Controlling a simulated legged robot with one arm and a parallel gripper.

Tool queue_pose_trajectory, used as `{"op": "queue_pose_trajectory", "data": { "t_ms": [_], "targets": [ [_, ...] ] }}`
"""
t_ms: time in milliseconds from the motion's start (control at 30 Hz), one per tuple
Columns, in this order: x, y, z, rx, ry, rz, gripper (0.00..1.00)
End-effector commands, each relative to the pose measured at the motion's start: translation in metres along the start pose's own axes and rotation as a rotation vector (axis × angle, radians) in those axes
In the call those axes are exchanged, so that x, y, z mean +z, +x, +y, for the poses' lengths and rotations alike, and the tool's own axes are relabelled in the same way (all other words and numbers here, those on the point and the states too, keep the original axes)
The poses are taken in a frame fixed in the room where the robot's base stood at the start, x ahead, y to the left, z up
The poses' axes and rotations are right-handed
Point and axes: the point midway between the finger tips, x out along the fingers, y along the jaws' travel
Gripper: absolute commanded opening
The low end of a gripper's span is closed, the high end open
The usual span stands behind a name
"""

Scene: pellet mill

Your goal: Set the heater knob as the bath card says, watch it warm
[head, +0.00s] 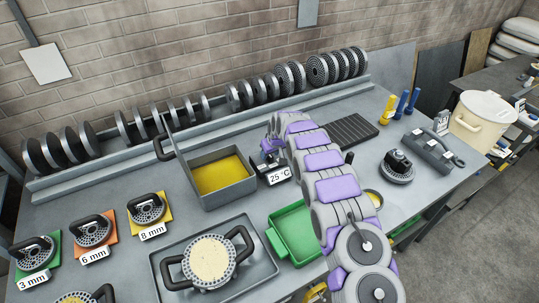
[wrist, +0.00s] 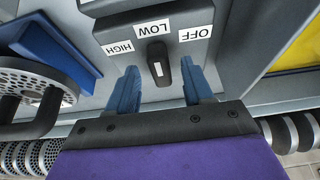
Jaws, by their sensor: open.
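The heater knob (wrist: 160,66) is dark with a white mark, on a grey panel in the wrist view. Its long end points at the LOW label (wrist: 153,29), with HIGH (wrist: 119,47) and OFF (wrist: 195,34) on either side. My gripper (wrist: 158,76) is open, its blue fingers on either side of the knob; I cannot tell whether they touch it. In the head view the bath (head: 222,178) holds yellow liquid, and a display (head: 278,176) beside it reads 25 °C. My arm hides the knob there. A pale wall card (head: 47,62) shows no readable text.
A green tray (head: 297,232) and a grey tray with a round, two-handled die (head: 210,262) stand in front of the bath. Labelled dies (head: 147,208) lie at left. A disc rack (head: 200,125) runs along the back. Some bench at right is clear.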

Motion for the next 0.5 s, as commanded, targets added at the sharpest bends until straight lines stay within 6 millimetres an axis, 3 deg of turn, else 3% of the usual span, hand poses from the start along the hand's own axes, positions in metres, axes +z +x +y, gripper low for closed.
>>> {"op": "queue_pose_trajectory", "data": {
  "t_ms": [500],
  "targets": [
    [-0.001, -0.072, 0.0, 0.003, -0.001, 0.001, 0.51]
  ]
}}
